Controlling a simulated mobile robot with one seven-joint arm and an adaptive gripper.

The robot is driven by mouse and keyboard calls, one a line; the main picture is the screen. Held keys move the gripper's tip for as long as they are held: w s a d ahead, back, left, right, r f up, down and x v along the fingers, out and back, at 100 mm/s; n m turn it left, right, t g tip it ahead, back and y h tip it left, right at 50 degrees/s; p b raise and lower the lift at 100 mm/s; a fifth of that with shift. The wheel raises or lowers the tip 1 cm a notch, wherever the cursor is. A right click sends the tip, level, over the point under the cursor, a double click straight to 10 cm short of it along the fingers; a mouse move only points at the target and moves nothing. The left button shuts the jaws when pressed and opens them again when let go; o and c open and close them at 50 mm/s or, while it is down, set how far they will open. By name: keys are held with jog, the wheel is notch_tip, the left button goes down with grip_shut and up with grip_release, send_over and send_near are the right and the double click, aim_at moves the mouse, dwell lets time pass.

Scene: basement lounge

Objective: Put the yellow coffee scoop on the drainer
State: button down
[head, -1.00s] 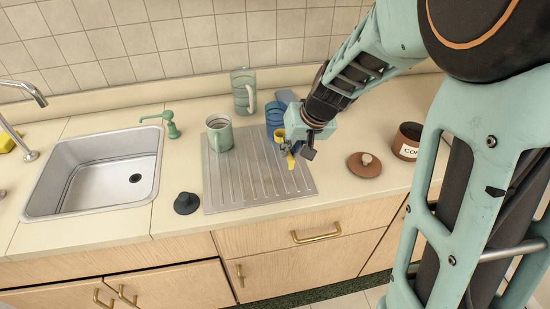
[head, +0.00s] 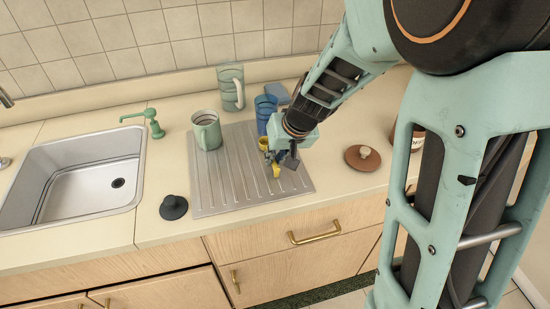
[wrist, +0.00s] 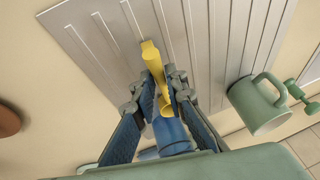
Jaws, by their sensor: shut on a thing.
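My gripper (head: 279,158) is shut on the yellow coffee scoop (head: 276,170) over the right part of the drainer. The drainer (head: 222,176) is a grey ribbed metal board on the counter. In the wrist view the scoop (wrist: 153,58) sits between the two fingers, its handle pointing away over the ribs of the drainer (wrist: 207,40). The scoop's cup end is partly hidden between the fingers. I cannot tell whether the scoop touches the drainer.
A green mug (head: 207,130) stands on the drainer's back left. A blue cup (head: 264,112) is close behind my gripper, with a tall green mug (head: 231,87) farther back. A brown lid (head: 362,158) lies to the right, a dark plunger-like stopper (head: 173,207) front left, the sink (head: 85,178) beyond.

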jog(key=shift+f, duration=0.15)
jog(key=c, duration=1.9)
grip_release()
jog(key=shift+c, duration=0.2)
jog(key=shift+r, duration=0.3)
jog(key=p+v, duration=0.6)
jog(key=v, duration=0.6)
jog(key=shift+f, duration=0.15)
